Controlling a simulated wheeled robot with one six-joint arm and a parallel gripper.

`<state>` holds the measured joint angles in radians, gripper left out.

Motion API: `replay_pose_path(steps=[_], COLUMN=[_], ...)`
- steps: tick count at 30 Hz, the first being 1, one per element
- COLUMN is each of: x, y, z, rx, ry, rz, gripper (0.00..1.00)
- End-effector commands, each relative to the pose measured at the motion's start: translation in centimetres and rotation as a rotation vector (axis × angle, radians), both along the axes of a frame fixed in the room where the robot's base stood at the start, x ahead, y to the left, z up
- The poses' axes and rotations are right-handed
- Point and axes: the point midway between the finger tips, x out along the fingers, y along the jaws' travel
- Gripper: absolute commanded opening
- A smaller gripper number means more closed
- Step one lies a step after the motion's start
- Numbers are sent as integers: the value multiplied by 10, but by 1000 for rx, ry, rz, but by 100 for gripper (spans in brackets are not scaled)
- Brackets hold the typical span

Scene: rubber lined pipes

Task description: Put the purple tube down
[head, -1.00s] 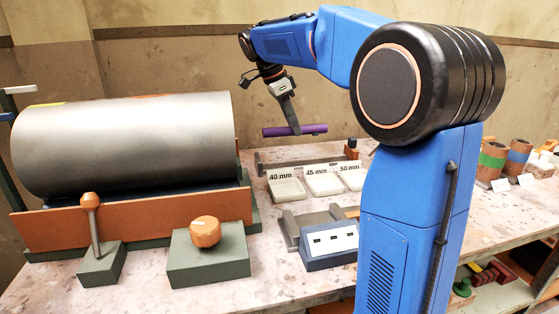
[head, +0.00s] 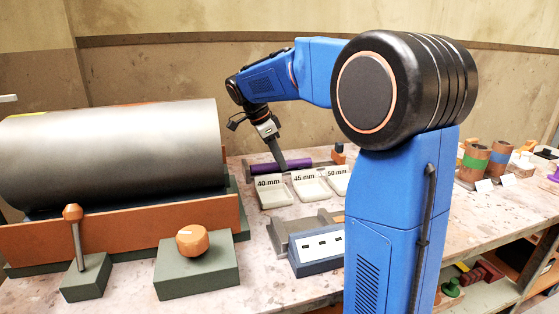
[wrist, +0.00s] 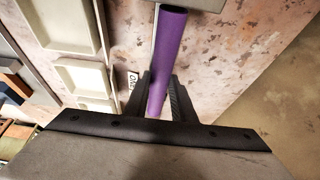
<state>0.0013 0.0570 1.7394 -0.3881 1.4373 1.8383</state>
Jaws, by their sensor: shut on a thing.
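The purple tube (head: 262,169) lies level across the back of the bench, just behind the labelled trays. It also shows in the wrist view (wrist: 169,45), running up from between the fingers. My gripper (head: 282,167) is shut on the tube near its middle and points down. In the wrist view the two dark fingers (wrist: 161,98) stand on either side of the tube. The tube is at or very near the grey rail behind the trays; I cannot tell whether it touches.
Three pale trays marked 40 mm (head: 275,198), 45 mm (head: 311,190) and 50 mm (head: 338,183) stand in front of the tube. A large grey cylinder (head: 110,155) is at left. A blue box (head: 318,252) stands nearer. Banded pipes (head: 474,162) are at right.

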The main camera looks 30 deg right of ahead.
Motion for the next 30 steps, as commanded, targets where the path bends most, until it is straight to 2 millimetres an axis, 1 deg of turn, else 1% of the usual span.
replay_pose_path(steps=[2, 3, 4, 5, 14, 17, 20, 30], x=[0, 0, 0, 0, 0, 1, 2, 7], y=[0, 0, 0, 0, 0, 3, 8, 31], z=[0, -1, -1, -1, 1, 6, 17, 76], rx=[0, 0, 0, 0, 0, 0, 0, 0], ry=[1, 2, 2, 2, 1, 0, -1, -1], rz=[0, -1, -1, -1, 0, 0, 1, 0], gripper=[0, 32, 40, 41, 41, 41, 41, 41])
